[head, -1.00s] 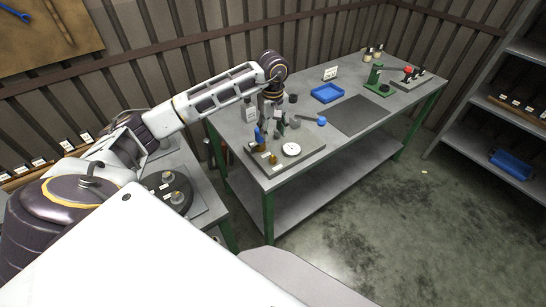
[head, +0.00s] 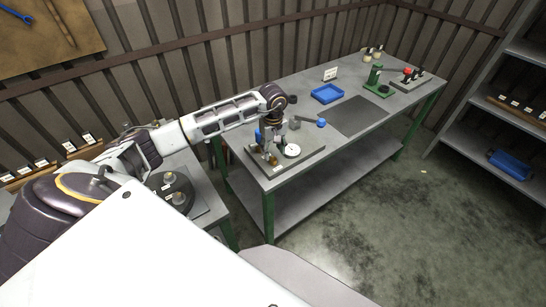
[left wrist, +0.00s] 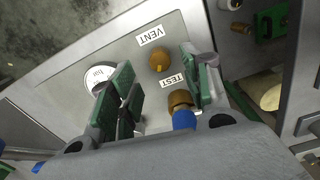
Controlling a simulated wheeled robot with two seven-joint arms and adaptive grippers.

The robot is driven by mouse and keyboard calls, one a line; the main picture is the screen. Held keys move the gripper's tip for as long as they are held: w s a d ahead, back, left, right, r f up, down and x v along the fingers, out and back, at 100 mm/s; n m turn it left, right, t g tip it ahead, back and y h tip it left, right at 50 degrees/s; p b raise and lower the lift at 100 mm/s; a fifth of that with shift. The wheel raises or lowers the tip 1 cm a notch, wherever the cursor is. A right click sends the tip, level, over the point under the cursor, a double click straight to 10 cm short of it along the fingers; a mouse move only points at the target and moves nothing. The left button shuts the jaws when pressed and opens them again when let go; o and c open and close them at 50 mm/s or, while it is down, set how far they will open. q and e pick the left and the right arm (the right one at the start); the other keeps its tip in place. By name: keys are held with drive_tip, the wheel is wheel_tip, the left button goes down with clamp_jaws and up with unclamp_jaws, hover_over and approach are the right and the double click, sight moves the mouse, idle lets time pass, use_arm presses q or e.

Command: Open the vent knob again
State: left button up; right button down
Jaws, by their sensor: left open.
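The brass vent knob (left wrist: 159,61) stands on the grey panel beside the VENT label (left wrist: 150,35) in the left wrist view. My left gripper (left wrist: 158,74) is open, with green-padded fingers on either side of the knob's line and a clear gap to each. I cannot tell how far above the knob the fingertips are. In the head view my left gripper (head: 270,147) points down over the panel (head: 302,164) and partly hides the knob. The knob's turn position cannot be read. My right gripper is not in view.
A brass test fitting with a blue part (left wrist: 183,118) sits close to the vent knob, by the TEST label (left wrist: 171,83). A round white gauge (head: 292,150) is on the other side. A blue tray (head: 327,94) and green press (head: 376,82) stand farther along the bench.

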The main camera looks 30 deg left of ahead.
sight(273, 159)
use_arm(q)
drive_tip(key=shift+f+p, duration=0.35)
drive_tip(key=shift+f, duration=2.25)
drive_tip(key=c, duration=1)
drive_tip(key=shift+c, duration=0.2)
